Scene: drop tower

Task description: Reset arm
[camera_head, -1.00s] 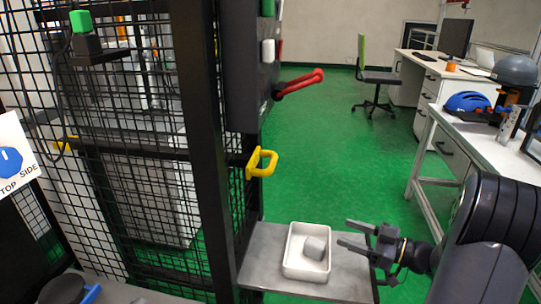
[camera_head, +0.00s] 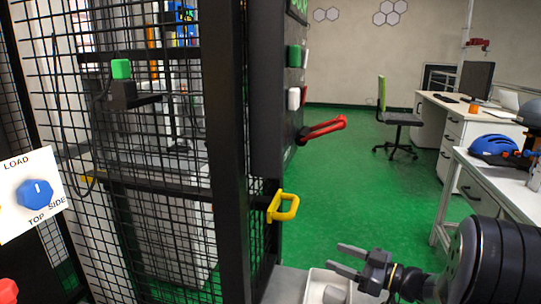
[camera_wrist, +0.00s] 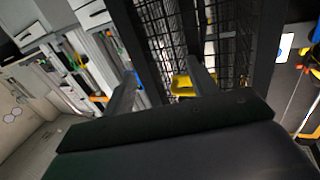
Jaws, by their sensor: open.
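My gripper (camera_head: 343,259) is at the lower right of the head view, level, pointing left. Its two fingers are apart with nothing between them. It is above and in front of a white tray (camera_head: 311,290) that holds a grey block (camera_head: 334,294); both are partly cut off by the lower edge and partly covered by my arm. In the wrist view my fingers (camera_wrist: 160,85) are spread, and the yellow handle (camera_wrist: 182,84) of the cage shows beyond them.
A black mesh cage (camera_head: 160,200) stands at left, with a yellow handle (camera_head: 283,206) and a red lever (camera_head: 323,128). A blue dial (camera_head: 35,193) is at far left. Desks and a chair (camera_head: 397,117) stand at right. The green floor between is clear.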

